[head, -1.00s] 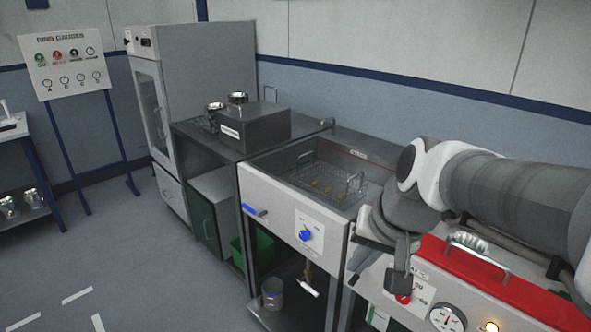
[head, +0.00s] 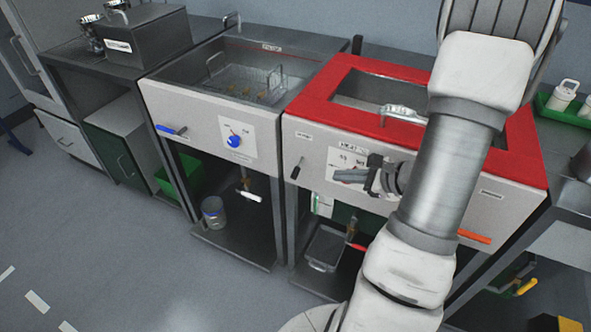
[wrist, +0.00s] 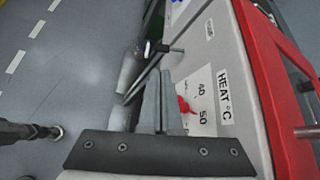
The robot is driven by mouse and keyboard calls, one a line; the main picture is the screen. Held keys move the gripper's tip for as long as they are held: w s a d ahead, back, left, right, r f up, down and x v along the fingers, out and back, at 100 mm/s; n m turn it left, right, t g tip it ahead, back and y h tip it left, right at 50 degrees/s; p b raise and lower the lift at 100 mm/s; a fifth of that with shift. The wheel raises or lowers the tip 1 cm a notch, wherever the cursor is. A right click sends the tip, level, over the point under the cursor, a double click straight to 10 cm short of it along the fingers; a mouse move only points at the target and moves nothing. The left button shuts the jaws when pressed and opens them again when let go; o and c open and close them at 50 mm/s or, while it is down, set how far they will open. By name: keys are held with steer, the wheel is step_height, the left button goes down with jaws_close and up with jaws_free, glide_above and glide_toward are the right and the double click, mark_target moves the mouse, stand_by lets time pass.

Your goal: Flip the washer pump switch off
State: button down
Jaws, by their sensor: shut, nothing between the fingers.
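The red-topped machine (head: 318,132) has a pale front panel. A small black lever switch (head: 297,168) sits at the panel's left end under a small label that I cannot read; it points downward. In the wrist view the lever (wrist: 174,48) sticks out from the panel beyond my fingertips. My gripper (head: 340,175) is shut and empty in front of the panel, right of the lever, its fingers pointing left. In the wrist view the fingers (wrist: 158,76) appear apart from the lever. A red heat dial (wrist: 184,104) sits beside them, hidden behind my gripper in the head view.
A neighbouring basin (head: 210,110) to the left has a blue knob (head: 234,141) and a blue handle (head: 170,130). An orange handle (head: 474,237) is low on the right of the red-topped machine. A metal tray (head: 325,247) lies below. Floor at front left is clear.

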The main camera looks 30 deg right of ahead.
mark_target(298, 174)
steer(key=x, duration=0.4)
steer(key=b+x, duration=0.1)
steer(key=x, duration=0.4)
steer(key=b+x, duration=0.1)
steer(key=x, duration=0.4)
steer(key=shift+d+f, duration=0.1)
steer(key=shift+d, duration=0.25)
steer(key=shift+w, duration=0.1)
